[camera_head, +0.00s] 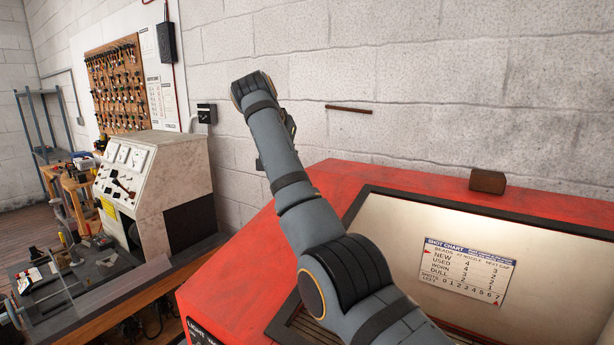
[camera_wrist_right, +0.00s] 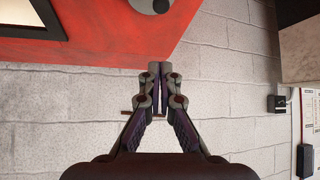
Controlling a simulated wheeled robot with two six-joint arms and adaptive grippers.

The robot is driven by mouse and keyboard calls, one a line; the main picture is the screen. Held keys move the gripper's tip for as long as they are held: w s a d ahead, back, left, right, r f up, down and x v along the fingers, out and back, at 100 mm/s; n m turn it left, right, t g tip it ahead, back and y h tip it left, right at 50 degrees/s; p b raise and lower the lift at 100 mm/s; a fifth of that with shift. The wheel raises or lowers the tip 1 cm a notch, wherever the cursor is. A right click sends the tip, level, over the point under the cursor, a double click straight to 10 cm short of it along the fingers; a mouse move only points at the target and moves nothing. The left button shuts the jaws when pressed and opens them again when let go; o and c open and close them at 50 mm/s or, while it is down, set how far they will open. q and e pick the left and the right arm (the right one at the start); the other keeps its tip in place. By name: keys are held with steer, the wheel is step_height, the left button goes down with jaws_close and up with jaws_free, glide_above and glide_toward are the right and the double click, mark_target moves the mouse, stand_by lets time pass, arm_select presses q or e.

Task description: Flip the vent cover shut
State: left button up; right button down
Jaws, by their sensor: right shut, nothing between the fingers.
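My right arm crosses the head view from the lower right up to the left, over the red blast cabinet (camera_head: 252,240). The gripper itself is mostly hidden behind the arm there. In the right wrist view my right gripper (camera_wrist_right: 158,72) is shut and empty, its fingertips together over the edge between the red cabinet top (camera_wrist_right: 110,50) and the wall. A grey round piece with a dark spot (camera_wrist_right: 148,5) lies on the red top at the upper picture edge, partly cut off and apart from the fingertips. It may be the vent cover; I cannot tell whether it is open. My left gripper is out of view.
A brown block (camera_head: 488,181) sits on the cabinet's back edge. The cabinet window shows a shot chart (camera_head: 466,270) inside. A grey test bench (camera_head: 150,185) and a cluttered worktable stand at left. The block wall (camera_head: 400,110) is close behind the cabinet, with a brown bar (camera_head: 348,109) on it.

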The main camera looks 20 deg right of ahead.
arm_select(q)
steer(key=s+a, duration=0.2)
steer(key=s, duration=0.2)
arm_select(e)
steer(key=p+x, duration=0.2)
steer(key=x, duration=0.1)
steer(key=p+x, duration=0.3)
steer(key=x, duration=0.1)
steer(key=shift+w+d+r+p, duration=0.2)
steer(key=shift+d+p, duration=0.05)
steer(key=shift+p, duration=0.05)
steer(key=shift+w+f, duration=0.2)
steer(key=shift+f, duration=0.55)
steer(key=shift+s+a+f+p, duration=0.25)
steer(key=shift+s+a+f, duration=0.1)
steer(key=shift+s, duration=0.15)
steer(key=shift+s+a+f+p, duration=0.25)
steer(key=shift+s+a, duration=0.1)
steer(key=shift+s, duration=0.15)
steer(key=shift+s+a+f, duration=0.2)
steer(key=shift+s+a, duration=0.1)
steer(key=shift+s, duration=0.1)
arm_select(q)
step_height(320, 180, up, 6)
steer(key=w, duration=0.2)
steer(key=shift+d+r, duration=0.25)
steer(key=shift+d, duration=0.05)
